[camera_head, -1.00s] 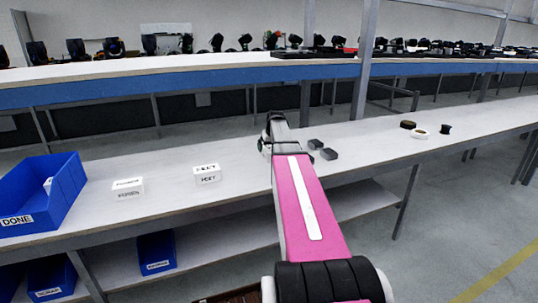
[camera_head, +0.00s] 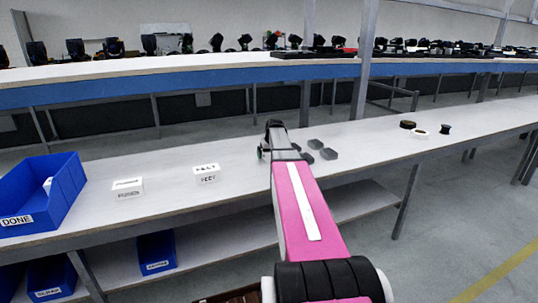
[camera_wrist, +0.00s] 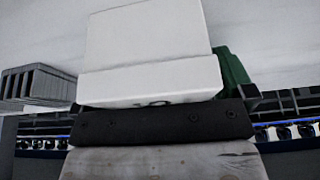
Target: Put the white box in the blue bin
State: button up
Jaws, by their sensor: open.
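Two white boxes with dark printed labels stand on the table: a left white box (camera_head: 128,189) and a right white box (camera_head: 207,174). The blue bin (camera_head: 70,197), labelled DONE, stands at the table's left end with a small white item inside. My gripper (camera_head: 266,141) is open over the table, to the right of the right box and apart from it; its fingers are small and partly hidden by my arm. In the wrist view a large pale block and a dark bar fill the middle; I cannot tell whether anything lies between the jaws.
Small dark grey blocks (camera_head: 322,149) lie close right of my gripper. Round dark and white items (camera_head: 419,132) lie farther right. A raised shelf with a blue edge (camera_head: 190,88) runs behind. More blue bins (camera_head: 157,253) sit below. The table between the boxes and my gripper is clear.

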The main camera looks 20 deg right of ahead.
jog(key=c, duration=1.1)
